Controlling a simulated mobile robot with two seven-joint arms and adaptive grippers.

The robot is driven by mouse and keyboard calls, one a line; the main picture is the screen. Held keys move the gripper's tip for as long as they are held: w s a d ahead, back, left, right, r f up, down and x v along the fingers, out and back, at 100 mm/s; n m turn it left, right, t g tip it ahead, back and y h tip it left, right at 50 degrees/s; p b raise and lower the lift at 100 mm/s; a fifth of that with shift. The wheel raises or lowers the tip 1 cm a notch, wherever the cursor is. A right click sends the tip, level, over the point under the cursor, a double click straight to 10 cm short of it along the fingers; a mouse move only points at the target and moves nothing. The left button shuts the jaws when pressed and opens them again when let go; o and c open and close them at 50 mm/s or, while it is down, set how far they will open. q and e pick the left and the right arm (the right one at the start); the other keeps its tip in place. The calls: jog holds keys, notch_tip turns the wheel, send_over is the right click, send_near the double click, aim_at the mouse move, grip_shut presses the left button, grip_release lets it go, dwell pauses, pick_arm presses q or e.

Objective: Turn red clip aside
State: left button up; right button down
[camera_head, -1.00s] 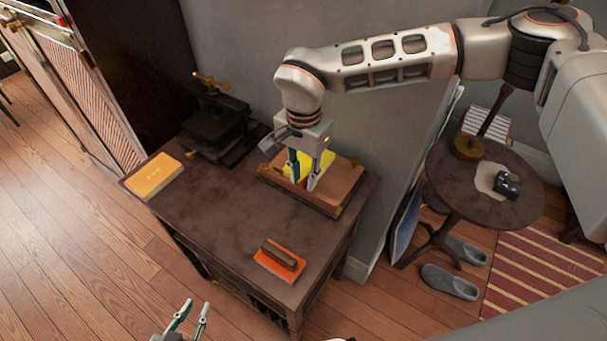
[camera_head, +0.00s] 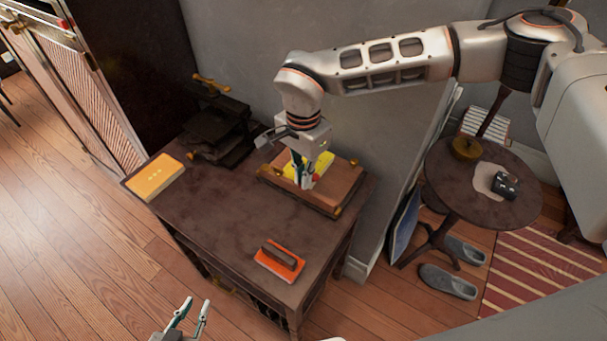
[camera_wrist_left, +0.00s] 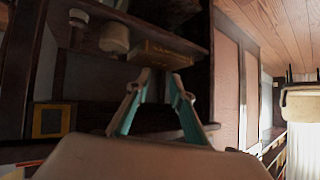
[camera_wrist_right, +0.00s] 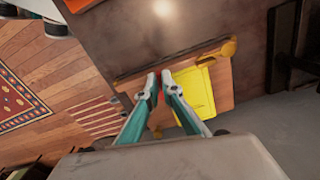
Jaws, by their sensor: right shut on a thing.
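The red clip (camera_head: 309,182) shows as a small red patch between the fingers of my right gripper (camera_head: 307,186), at the wooden board with brass-coloured corner pieces (camera_head: 344,190). A yellow sheet (camera_head: 322,166) lies on the board beside the fingers. In the right wrist view the fingertips (camera_wrist_right: 159,76) are close together over the board, beside the yellow sheet (camera_wrist_right: 196,95). A bit of red (camera_wrist_right: 158,132) shows between the fingers; most of the clip is hidden. My left gripper (camera_head: 197,303) is open and empty in front of the table, also in the left wrist view (camera_wrist_left: 160,75).
The dark table (camera_head: 215,215) also holds an orange block with a dark handle (camera_head: 279,261), a yellow book (camera_head: 155,177) and a black press (camera_head: 220,130). Its middle is clear. A round table (camera_head: 440,185) stands to the right; the wall is behind.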

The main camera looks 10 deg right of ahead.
jog(key=m+p, duration=0.1)
jog(key=m, duration=0.1)
jog(key=shift+r+m, duration=0.15)
jog(key=shift+m, duration=1.15)
jog(key=shift+m+p, duration=0.35)
jog(key=shift+m, duration=0.05)
jog(key=m+p, duration=0.1)
jog(key=m, duration=0.3)
jog(key=shift+m, duration=0.3)
jog(key=m, duration=0.3)
jog(key=shift+m, duration=1.4)
jog(key=c, duration=2.2)
grip_release()
jog(key=shift+c, duration=0.2)
